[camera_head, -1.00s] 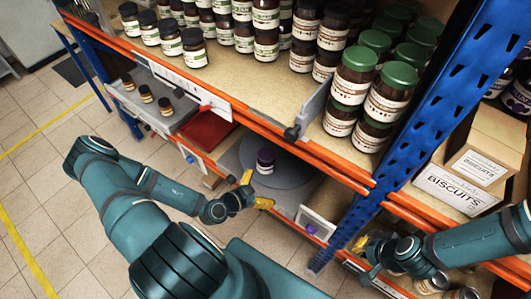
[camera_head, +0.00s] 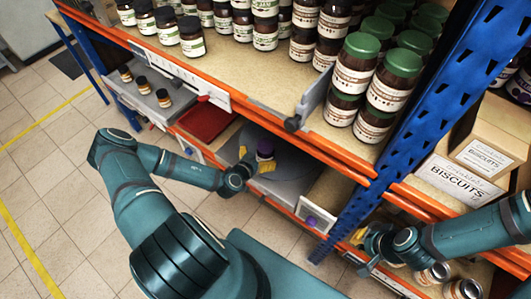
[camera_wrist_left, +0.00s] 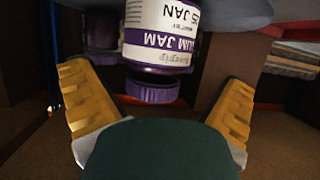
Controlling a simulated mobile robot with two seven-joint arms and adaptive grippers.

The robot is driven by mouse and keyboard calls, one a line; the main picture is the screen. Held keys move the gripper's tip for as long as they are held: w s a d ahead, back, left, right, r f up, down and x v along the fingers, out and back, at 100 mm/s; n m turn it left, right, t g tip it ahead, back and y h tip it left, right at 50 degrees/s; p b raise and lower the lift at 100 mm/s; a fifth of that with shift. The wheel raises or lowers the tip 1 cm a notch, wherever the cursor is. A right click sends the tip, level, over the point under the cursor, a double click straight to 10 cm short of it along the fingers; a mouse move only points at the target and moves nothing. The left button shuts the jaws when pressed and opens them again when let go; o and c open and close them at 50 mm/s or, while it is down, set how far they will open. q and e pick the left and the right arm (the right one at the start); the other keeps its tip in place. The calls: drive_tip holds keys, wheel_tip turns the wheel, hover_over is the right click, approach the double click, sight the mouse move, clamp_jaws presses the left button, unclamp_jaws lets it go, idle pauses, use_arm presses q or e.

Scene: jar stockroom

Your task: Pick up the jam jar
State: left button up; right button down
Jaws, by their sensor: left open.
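The jam jar (camera_head: 265,150) has a purple lid and stands on a round grey turntable (camera_head: 293,178) on the lower shelf. In the left wrist view the jam jar (camera_wrist_left: 160,38) shows upside down, with a white "PLUM JAM" label. My left gripper (camera_head: 256,160) is open, with its yellow fingers just in front of the jar. In the left wrist view its fingers (camera_wrist_left: 160,110) spread to either side, and the jar lies between and beyond them. Contact is not visible. My right gripper (camera_head: 362,243) is low at the right by the rack; its opening is unclear.
The upper shelf (camera_head: 265,90), full of jars, overhangs the turntable. A blue upright (camera_head: 410,125) stands right of it. A grey tray (camera_head: 148,102) with small jars and a red bin (camera_head: 206,119) are at the left. A biscuits box (camera_head: 458,182) is at the right.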

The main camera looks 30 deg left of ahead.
use_arm(q)
drive_tip(key=b+x, duration=0.1)
drive_tip(key=x, duration=0.3)
drive_tip(key=shift+w+d+f, duration=0.1)
drive_tip(key=shift+w+d, duration=0.05)
drive_tip(key=shift+w, duration=0.1)
drive_tip(key=c, duration=1.2)
wheel_tip(320, 180, up, 10)
drive_tip(key=p, duration=0.3)
